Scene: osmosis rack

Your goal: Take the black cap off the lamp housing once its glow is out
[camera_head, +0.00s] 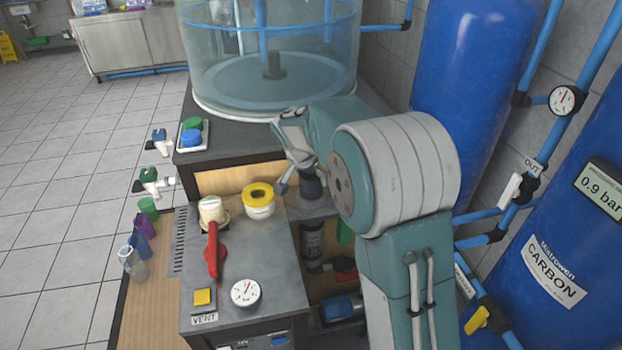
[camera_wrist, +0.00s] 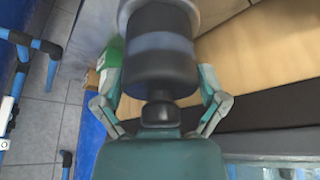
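In the wrist view a dark upright-looking cylinder, which I take for the lamp housing (camera_wrist: 160,45), has a dull blue-grey band around it. Its black cap (camera_wrist: 160,78) is the end nearest my palm. I cannot tell whether the band is glowing. My gripper (camera_wrist: 158,85) has one finger on each side of the cap, spread, with a narrow gap seen at each side. In the head view my gripper (camera_head: 290,155) is over the dark cap (camera_head: 312,184) beside the bench, and my arm hides part of it.
The grey bench (camera_head: 215,325) holds a red-handled valve (camera_head: 213,250), a yellow-ringed white pot (camera_head: 259,200), a gauge (camera_head: 245,292) and a yellow button (camera_head: 202,297). A clear tank (camera_head: 275,85) stands behind. Blue columns (camera_head: 465,90) and pipes crowd the right. Floor is free at left.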

